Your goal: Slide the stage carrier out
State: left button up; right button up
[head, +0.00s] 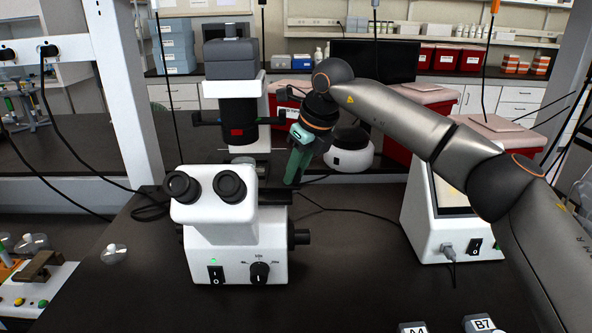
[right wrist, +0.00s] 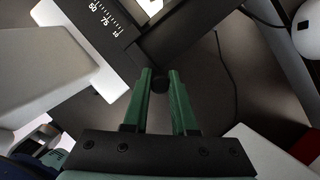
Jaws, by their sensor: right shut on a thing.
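A white microscope (head: 235,235) with two black eyepieces stands on the dark bench in the middle of the head view. Its stage lies behind the eyepieces and is mostly hidden there. In the right wrist view, the black stage carrier (right wrist: 105,18) shows white scale marks on its top. My right gripper (head: 291,181) reaches down to the right side of the stage. Its green fingers, also in the right wrist view (right wrist: 161,76), are shut on a small dark knob (right wrist: 160,85) beside the carrier's edge. My left gripper is not in view.
A white device (head: 440,215) with a power switch stands to the right of the microscope. A round white device (head: 348,155) stands behind my right gripper. Black cables lie on the bench. The bench front right of the microscope is mostly clear.

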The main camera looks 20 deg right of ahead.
grip_shut()
dwell(0.7)
jog(key=s+d, duration=0.4)
jog(key=d, duration=0.9)
jog(key=shift+d, duration=0.4)
jog(key=o, duration=0.7)
grip_release()
jog(key=shift+a, duration=0.1)
